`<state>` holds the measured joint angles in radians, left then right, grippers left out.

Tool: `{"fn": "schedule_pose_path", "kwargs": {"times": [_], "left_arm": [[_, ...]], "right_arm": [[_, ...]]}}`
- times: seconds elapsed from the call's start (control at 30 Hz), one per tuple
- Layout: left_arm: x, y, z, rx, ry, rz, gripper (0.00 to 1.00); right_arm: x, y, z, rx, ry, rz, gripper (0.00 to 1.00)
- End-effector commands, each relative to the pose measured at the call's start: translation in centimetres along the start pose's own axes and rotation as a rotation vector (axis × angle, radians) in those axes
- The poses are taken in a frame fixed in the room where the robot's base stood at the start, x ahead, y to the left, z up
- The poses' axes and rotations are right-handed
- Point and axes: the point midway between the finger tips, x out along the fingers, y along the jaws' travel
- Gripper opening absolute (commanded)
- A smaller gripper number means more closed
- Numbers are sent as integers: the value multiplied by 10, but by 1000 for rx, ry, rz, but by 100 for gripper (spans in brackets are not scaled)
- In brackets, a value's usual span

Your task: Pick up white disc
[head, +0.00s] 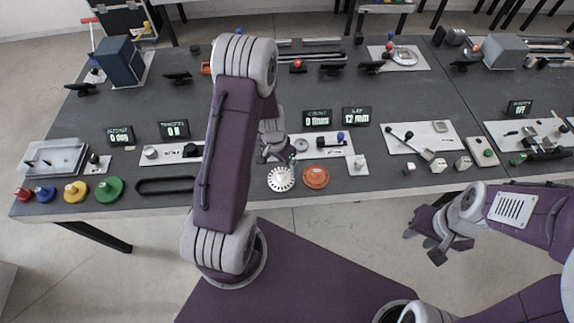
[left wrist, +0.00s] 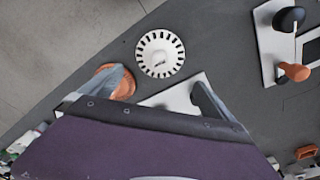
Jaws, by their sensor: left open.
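The white disc (head: 281,179), round with dark notches around its rim and a small raised knob, lies flat near the table's front edge. It also shows in the left wrist view (left wrist: 160,54), beyond the fingertips. An orange disc (head: 315,177) lies just right of it in the head view; in the left wrist view a finger partly covers it (left wrist: 122,84). My left gripper (head: 277,153) is open and empty, above the table just behind the white disc, partly hidden by my arm. Its fingers straddle bare table and a white plate in the wrist view (left wrist: 159,88). My right gripper (head: 425,243) is open and empty off the table's front edge.
Red, blue, yellow and green knobbed discs (head: 108,189) line the left front edge. A black oval ring (head: 166,186) lies left of my arm. Small displays (head: 317,118) and white fixture boards (head: 420,139) stand behind. Bare table surrounds the white disc's near side.

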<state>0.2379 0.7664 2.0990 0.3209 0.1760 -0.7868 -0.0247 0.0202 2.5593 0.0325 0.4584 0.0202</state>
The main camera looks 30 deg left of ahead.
Motion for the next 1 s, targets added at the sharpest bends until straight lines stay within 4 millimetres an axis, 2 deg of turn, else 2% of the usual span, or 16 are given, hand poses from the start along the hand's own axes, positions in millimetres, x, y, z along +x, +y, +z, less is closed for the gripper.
{"fn": "schedule_pose_path", "kwargs": {"times": [0.03,0.13,0.37,0.5,0.6,0.87,0.9,1.0], "left_arm": [[12,1,1,-1,-5,3,100],[28,0,0,-1,-4,2,100],[40,0,0,-1,-2,0,100],[68,0,1,-1,-4,1,100],[82,0,0,-1,-2,0,100],[85,0,-1,0,-1,0,100],[85,0,-1,0,-1,0,94],[85,0,-1,0,-1,0,67]], "right_arm": [[3,0,1,0,-1,0,36],[7,0,1,0,0,0,36],[9,0,1,0,0,0,36],[20,0,2,0,0,0,36],[27,0,3,0,0,0,36],[26,0,3,0,0,0,36],[26,0,3,0,0,0,36],[26,0,3,0,0,0,36]]}}
